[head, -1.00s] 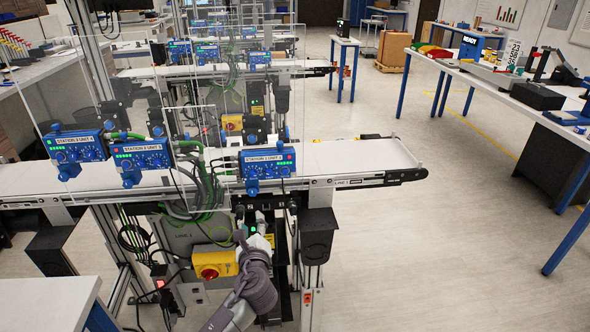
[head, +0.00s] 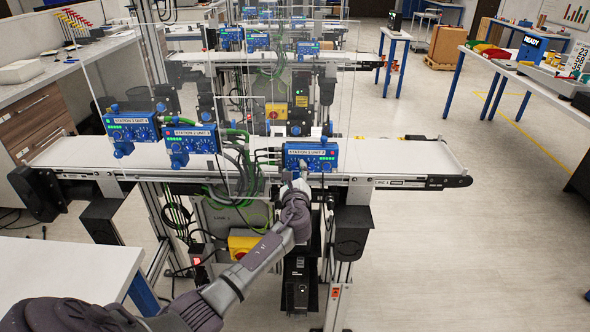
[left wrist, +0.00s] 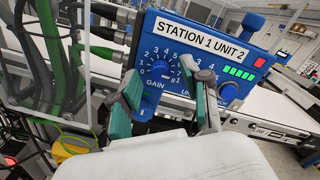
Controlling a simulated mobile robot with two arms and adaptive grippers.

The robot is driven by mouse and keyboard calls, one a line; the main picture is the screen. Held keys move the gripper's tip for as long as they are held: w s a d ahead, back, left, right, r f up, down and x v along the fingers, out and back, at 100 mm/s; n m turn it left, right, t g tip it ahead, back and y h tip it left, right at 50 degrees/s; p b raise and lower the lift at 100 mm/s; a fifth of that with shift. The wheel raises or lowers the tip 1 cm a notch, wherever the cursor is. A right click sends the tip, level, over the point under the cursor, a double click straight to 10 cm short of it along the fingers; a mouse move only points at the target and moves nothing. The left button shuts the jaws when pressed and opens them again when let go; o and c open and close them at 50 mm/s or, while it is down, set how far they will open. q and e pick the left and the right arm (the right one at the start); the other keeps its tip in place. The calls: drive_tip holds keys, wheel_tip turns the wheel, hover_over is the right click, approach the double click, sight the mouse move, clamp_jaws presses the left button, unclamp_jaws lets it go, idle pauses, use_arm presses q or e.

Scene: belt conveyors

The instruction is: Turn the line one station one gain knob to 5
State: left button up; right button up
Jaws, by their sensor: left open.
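A blue control box (head: 310,157) is mounted at the front edge of the nearest conveyor. In the left wrist view its label reads STATION 1 UNIT 2. Its round blue gain knob (left wrist: 160,68) has a number scale around it and GAIN printed below. The knob's exact setting is too small to read. My left gripper (head: 303,181) is just in front of this box. In the left wrist view the left gripper (left wrist: 168,97) is open, fingers either side of the knob and a little below it, with nothing held. My right gripper is out of view.
Two more blue boxes (head: 190,145) (head: 131,131) stand left along the same conveyor (head: 400,155), behind a clear panel. Green cables (head: 240,170) hang left of the box. A yellow switch housing (head: 243,244) is below the belt. Floor at right is free.

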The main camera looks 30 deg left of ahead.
use_arm(q)
drive_tip(key=shift+w+a, duration=0.25)
drive_tip(key=shift+w, duration=0.1)
clamp_jaws()
drive_tip(key=shift+f, duration=0.1)
drive_tip(key=shift+f+n+b, duration=0.1)
drive_tip(key=shift+n+b, duration=0.85)
drive_tip(key=shift+n, duration=0.15)
drive_tip(key=n+b, duration=0.2)
drive_tip(key=n, duration=0.1)
drive_tip(key=n+b, duration=0.2)
drive_tip(key=n, duration=0.1)
drive_tip(key=shift+n, duration=0.4)
drive_tip(key=shift+s+n+b, duration=0.1)
drive_tip(key=shift+n+b, duration=0.6)
drive_tip(key=shift+n, duration=0.7)
